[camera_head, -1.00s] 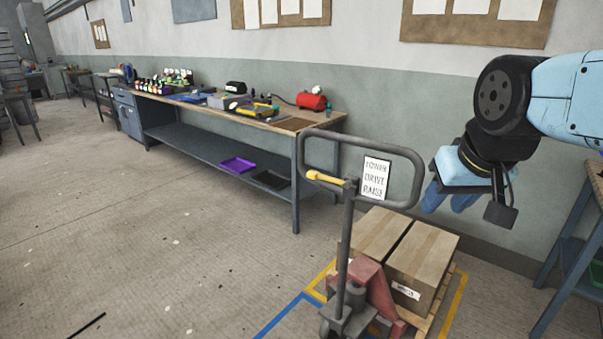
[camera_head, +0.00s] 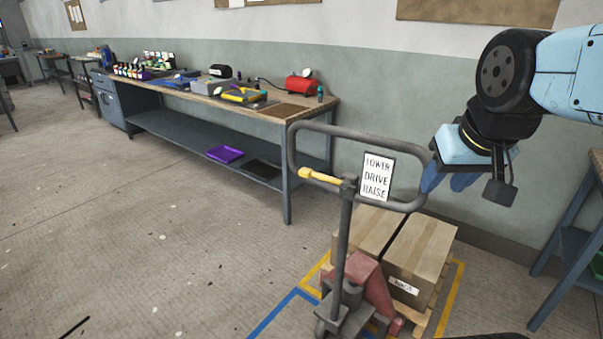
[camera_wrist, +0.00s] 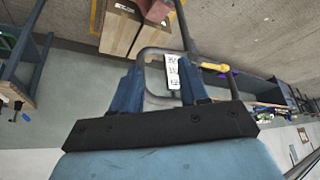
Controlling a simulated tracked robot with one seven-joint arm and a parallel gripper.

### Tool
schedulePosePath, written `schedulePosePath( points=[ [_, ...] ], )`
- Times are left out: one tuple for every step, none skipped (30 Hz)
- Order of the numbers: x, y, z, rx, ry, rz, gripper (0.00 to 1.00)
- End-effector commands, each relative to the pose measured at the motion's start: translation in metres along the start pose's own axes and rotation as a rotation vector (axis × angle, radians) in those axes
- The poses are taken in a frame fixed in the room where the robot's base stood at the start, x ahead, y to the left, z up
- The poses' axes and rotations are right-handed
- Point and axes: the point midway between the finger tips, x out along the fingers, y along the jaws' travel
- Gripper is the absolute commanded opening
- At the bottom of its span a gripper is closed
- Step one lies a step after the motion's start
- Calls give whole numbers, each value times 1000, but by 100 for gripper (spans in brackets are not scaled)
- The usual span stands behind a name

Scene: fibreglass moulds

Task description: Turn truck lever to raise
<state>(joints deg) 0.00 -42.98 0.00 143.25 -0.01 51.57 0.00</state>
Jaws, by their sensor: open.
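The yellow truck lever (camera_head: 321,175) sticks out to the left of the pallet truck's handle post, inside the grey loop handle (camera_head: 293,160). A white sign (camera_head: 376,177) in the loop reads LOWER, DRIVE, RAISE from top to bottom. The lever's yellow tip is at the left, slightly higher than its root. My gripper (camera_head: 452,182) is to the right of the loop, pointing down, empty. In the wrist view, the open blue fingers of my gripper (camera_wrist: 160,85) frame the loop and sign; the yellow lever (camera_wrist: 214,68) shows beyond the right finger, apart from it.
Boxes (camera_head: 420,250) sit on a pallet on the truck's forks, within yellow floor lines. A workbench (camera_head: 290,110) with tools stands along the wall behind. Another bench (camera_head: 570,250) is at the right. The floor to the left is clear.

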Motion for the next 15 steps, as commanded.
schedulePosePath(
  points=[
    [0, 0, 0, -3, -2, 0, 49],
    [0, 0, 0, -10, -5, 1, 51],
    [2, 0, -1, -27, -12, 4, 51],
    [3, 0, -1, -45, -21, 6, 51],
    [5, 0, -2, -70, -33, 11, 51],
    [9, 1, -3, -114, -55, 19, 51],
    [12, 3, -4, -154, -73, 26, 51],
    [16, 3, -5, -200, -95, 33, 51],
    [22, 4, -6, -273, -127, 44, 51],
    [26, 4, -8, -334, -155, 53, 51],
    [31, 4, -9, -398, -183, 61, 51],
    [37, 4, -11, -488, -222, 73, 51],
    [42, 4, -13, -556, -251, 81, 51],
    [47, 4, -15, -624, -279, 89, 51],
    [53, 3, -18, -713, -318, 100, 51]
  ],
)
